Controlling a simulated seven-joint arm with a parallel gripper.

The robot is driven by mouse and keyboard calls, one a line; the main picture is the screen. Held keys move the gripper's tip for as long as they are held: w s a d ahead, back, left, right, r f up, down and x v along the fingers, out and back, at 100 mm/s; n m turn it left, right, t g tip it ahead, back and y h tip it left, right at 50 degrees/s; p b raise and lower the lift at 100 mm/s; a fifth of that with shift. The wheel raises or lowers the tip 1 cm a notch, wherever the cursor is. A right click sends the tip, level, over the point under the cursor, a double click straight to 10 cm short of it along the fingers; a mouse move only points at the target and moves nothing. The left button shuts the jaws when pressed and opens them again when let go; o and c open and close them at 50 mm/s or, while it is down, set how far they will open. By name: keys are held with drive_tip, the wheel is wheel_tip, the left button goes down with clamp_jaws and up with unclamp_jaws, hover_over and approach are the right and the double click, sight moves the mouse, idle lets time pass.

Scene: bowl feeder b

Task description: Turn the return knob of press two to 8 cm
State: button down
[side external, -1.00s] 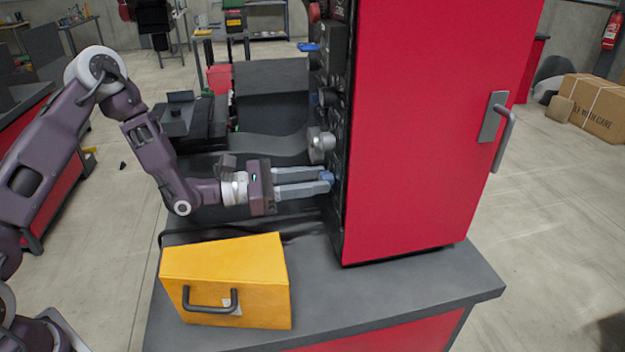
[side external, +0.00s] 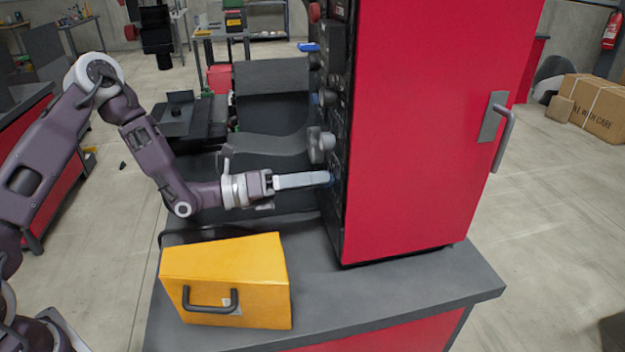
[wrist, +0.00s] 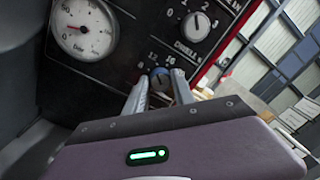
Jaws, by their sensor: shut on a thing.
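The control panel (wrist: 130,45) is the black face of a tall red cabinet (side external: 420,130). A small blue-grey knob (wrist: 160,76) sits low on the panel, with scale numbers around its upper side, among them 8, 12 and 16. My gripper (wrist: 160,90) is shut on this knob, one finger on each side of it. In the side view my gripper (side external: 328,179) reaches straight to the panel's lower part, and its fingers hide the knob. The knob's exact pointer reading is too small to tell.
A round white gauge (wrist: 84,28) and another dial knob (wrist: 195,26) are on the panel above the held knob. A yellow box (side external: 225,280) stands on the bench (side external: 400,290) below my wrist.

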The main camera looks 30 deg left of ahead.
drive_tip(key=shift+f+n, duration=0.1)
drive_tip(key=shift+n, duration=3.6)
drive_tip(key=c, duration=1.1)
unclamp_jaws()
drive_tip(key=shift+o, duration=0.2)
